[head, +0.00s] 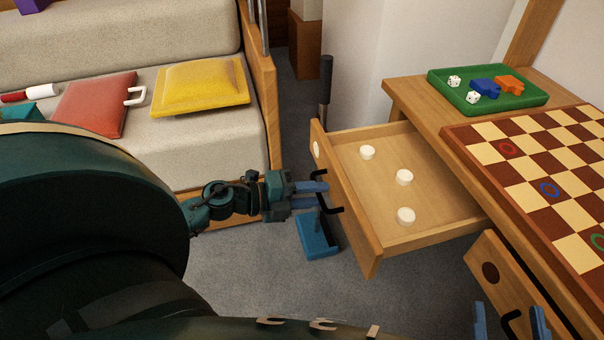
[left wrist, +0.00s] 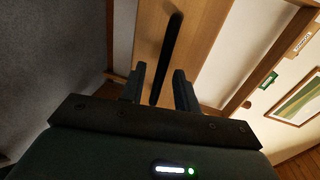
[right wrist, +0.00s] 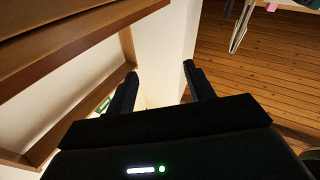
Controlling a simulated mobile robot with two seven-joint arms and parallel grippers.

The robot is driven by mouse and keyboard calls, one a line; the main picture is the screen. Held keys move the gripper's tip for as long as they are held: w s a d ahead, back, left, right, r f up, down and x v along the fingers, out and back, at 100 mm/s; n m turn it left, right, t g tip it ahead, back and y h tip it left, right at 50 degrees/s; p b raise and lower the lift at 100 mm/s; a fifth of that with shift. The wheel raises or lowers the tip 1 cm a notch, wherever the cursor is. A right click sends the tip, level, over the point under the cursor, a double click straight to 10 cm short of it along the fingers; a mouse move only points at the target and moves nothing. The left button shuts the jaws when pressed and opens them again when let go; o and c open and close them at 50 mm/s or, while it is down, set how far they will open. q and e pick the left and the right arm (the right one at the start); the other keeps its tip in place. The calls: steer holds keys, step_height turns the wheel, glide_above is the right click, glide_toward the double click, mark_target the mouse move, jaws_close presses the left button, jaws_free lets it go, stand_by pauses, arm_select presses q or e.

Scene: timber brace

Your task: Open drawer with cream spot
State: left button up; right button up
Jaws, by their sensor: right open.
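The drawer with the cream spot (head: 316,149) stands pulled out from the table on the right. Three cream round pieces lie in it. Its black handle (head: 327,200) is on the front face. My left gripper (head: 326,194) is at this handle. In the left wrist view the handle (left wrist: 172,45) runs between the two fingers, with a gap visible beside it, so the gripper looks open. My right gripper (head: 510,318) is open and empty in front of a second drawer with a dark brown spot (head: 491,272). That drawer's black handle (head: 512,326) shows between its fingers.
A checkerboard (head: 530,160) and a green tray (head: 490,90) with dice and blue and orange pieces are on the table. A blue object with an upright handle (head: 318,238) is on the floor under the open drawer. A sofa with red and yellow cushions (head: 200,86) is at left.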

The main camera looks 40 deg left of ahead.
arm_select(q)
steer(key=p+v, duration=0.2)
steer(key=v, duration=1.1)
steer(key=shift+p, duration=0.4)
arm_select(e)
steer(key=shift+w+d+f+m+g+h, duration=0.1)
steer(key=shift+d+m+g+h, duration=0.2)
steer(key=shift+d+g+h, duration=0.3)
steer(key=shift+a, duration=0.15)
